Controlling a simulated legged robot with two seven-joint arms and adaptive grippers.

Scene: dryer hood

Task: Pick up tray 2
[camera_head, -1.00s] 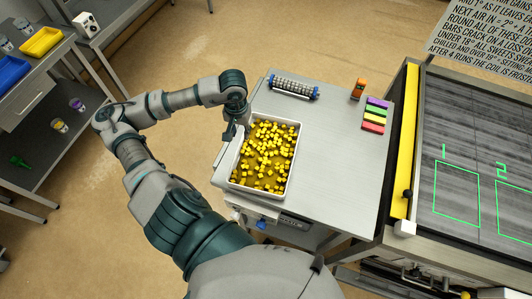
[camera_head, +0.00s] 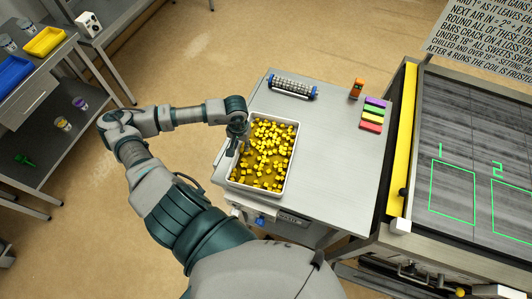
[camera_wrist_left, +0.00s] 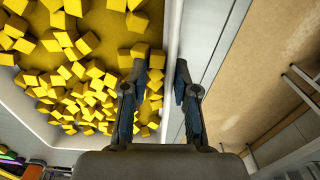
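A white tray (camera_head: 286,180) full of loose yellow cubes (camera_head: 265,150) stands on the metal table. No number shows on it. My left gripper (camera_head: 235,150) points down at the tray's left wall. In the left wrist view the tray's rim (camera_wrist_left: 172,50) runs between the two fingers of my left gripper (camera_wrist_left: 165,78). One finger is on the cube side and the other is outside the wall. The fingers are apart, with a gap to the rim on the cube side. My right gripper is out of view.
The metal table (camera_head: 325,150) also bears a spiky roller (camera_head: 293,88), an orange bottle (camera_head: 357,88) and coloured blocks (camera_head: 373,115). At right is a dark slab (camera_head: 475,130) with green outlines marked 1 and 2. Shelves (camera_head: 60,120) stand at left.

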